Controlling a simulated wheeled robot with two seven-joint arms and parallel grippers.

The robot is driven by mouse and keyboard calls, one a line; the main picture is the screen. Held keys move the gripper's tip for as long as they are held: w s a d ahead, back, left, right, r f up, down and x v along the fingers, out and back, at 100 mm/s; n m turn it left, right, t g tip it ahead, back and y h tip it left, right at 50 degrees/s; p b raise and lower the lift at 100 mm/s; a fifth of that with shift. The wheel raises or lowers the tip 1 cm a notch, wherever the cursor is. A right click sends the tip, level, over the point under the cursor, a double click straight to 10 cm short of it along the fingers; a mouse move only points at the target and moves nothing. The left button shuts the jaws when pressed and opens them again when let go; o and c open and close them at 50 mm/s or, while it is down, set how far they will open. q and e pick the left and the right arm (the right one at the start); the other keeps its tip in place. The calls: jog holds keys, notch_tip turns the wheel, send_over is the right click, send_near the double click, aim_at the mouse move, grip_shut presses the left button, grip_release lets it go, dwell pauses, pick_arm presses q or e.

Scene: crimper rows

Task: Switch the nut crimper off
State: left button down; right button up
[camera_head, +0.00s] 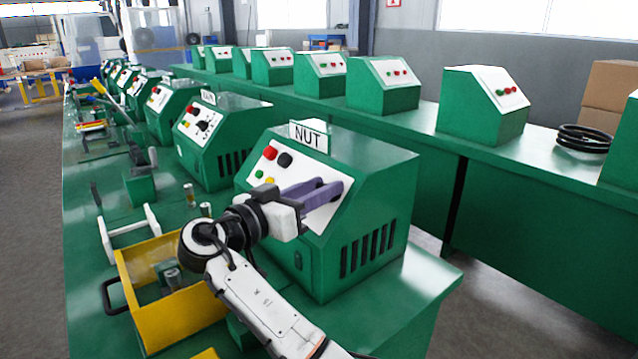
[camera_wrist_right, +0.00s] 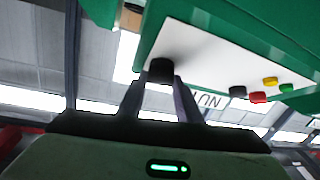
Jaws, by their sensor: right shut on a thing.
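The nut crimper (camera_head: 365,200) is a green box with a sloped white panel and a "NUT" sign (camera_head: 308,137) on top. Its panel carries a red button (camera_head: 270,153), a black button (camera_head: 285,160), and small green and yellow ones. My right gripper (camera_head: 328,190) reaches the right part of the panel. In the right wrist view its purple fingers (camera_wrist_right: 160,85) are shut on a black rotary knob (camera_wrist_right: 160,70), one finger on each side. The knob's pointer cannot be made out. In the head view the fingers mostly hide the knob. My left gripper is not in view.
A yellow open bin (camera_head: 180,318) with metal parts stands on the green bench in front of the crimper, below my right arm. More green crimpers (camera_head: 215,145) line the bench behind. A second bench (camera_head: 480,170) with similar machines and a black cable coil (camera_head: 584,138) runs at right.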

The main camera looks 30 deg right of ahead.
jog(key=n+t, duration=0.1)
jog(key=n+t+y+p, duration=0.1)
jog(key=n+p, duration=0.1)
jog(key=n, duration=0.1)
jog(key=shift+s+r+t, duration=0.15)
jog(key=shift+r+t, duration=0.15)
jog(key=shift+t, duration=0.1)
jog(key=n+t+y+p, duration=0.1)
jog(key=n+p, duration=0.1)
jog(key=shift+r+y+p, duration=0.1)
jog(key=shift+y+p, duration=0.2)
jog(key=n+t+y+p, duration=0.1)
jog(key=n, duration=0.1)
jog(key=n+t+y+p, duration=0.1)
jog(key=n+p, duration=0.1)
jog(key=shift+s+d+n+y, duration=0.15)
jog(key=shift+n+y, duration=0.15)
jog(key=shift+n, duration=0.1)
jog(key=shift+n+y+p, duration=0.45)
jog(key=shift+n+y, duration=0.35)
jog(key=shift+n, duration=0.1)
jog(key=n+y, duration=0.3)
jog(key=n, duration=0.2)
jog(key=shift+d+n+y, duration=0.15)
jog(key=shift+n+y, duration=0.15)
jog(key=shift+y, duration=0.1)
jog(key=o, duration=1)
jog(key=shift+o, duration=0.2)
jog(key=v, duration=1)
jog(key=shift+s, duration=0.15)
